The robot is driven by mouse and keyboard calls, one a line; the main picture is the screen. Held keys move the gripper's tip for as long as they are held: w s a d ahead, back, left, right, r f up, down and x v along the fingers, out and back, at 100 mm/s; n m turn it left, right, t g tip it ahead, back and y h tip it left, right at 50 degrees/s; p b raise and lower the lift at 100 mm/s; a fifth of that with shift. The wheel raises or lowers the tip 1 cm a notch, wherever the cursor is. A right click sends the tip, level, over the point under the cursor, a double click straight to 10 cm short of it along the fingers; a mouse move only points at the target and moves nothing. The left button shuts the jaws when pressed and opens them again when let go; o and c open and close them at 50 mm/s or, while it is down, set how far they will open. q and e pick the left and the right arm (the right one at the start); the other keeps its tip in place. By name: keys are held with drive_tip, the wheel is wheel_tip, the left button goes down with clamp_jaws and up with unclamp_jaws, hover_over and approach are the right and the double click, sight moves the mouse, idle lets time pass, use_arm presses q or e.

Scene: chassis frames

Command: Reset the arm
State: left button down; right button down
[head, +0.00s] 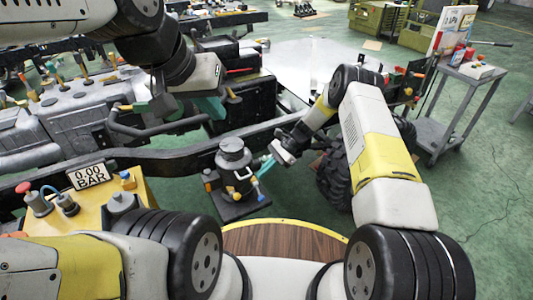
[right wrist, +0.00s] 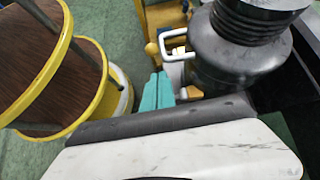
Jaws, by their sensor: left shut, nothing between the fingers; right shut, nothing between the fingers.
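My left gripper (head: 213,108) is at the upper left of the head view, above the dark chassis frame. Its teal fingers are partly hidden by the wrist and are shut on nothing. My right gripper (head: 265,164) is near the middle of the head view, beside a dark cylindrical unit (head: 234,160) with small yellow fittings. In the right wrist view its teal fingers (right wrist: 158,92) are together and empty. They appear close to the white handle (right wrist: 172,43) of the dark cylinder, but I cannot tell whether they touch it.
A yellow box (head: 140,188) with a 0.00 BAR display (head: 89,176) stands at the left. A black tyre (head: 335,178) is behind my right arm. A grey trolley (head: 466,88) stands at the right. Green floor (head: 485,200) is open at the far right.

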drive_tip(key=w+d+r+n+t+h, duration=0.1)
drive_tip(key=d+r+n, duration=0.15)
drive_tip(key=r, duration=0.65)
drive_tip(key=d+r+n+t+h, duration=0.1)
drive_tip(key=d+r, duration=0.3)
drive_tip(key=r, duration=0.5)
drive_tip(key=s+d+r+n+t+h, duration=0.15)
drive_tip(key=s+d+r, duration=0.3)
drive_tip(key=r, duration=0.55)
drive_tip(key=s+d+r+n+t+h, duration=0.1)
drive_tip(key=s+d+r+n+t, duration=0.25)
drive_tip(key=r, duration=0.55)
drive_tip(key=s+d+r+n+t, duration=0.1)
drive_tip(key=s+d+r, duration=0.1)
drive_tip(key=s, duration=0.4)
drive_tip(key=s+d+r+n+t+h, duration=0.1)
drive_tip(key=s+d+r+t, duration=0.1)
drive_tip(key=s, duration=0.5)
drive_tip(key=s+d+r+n+t+h, duration=0.1)
drive_tip(key=s+d+r, duration=0.1)
drive_tip(key=s+d, duration=0.2)
drive_tip(key=s, duration=0.2)
drive_tip(key=shift+s+r, duration=0.3)
drive_tip(key=shift+s, duration=0.05)
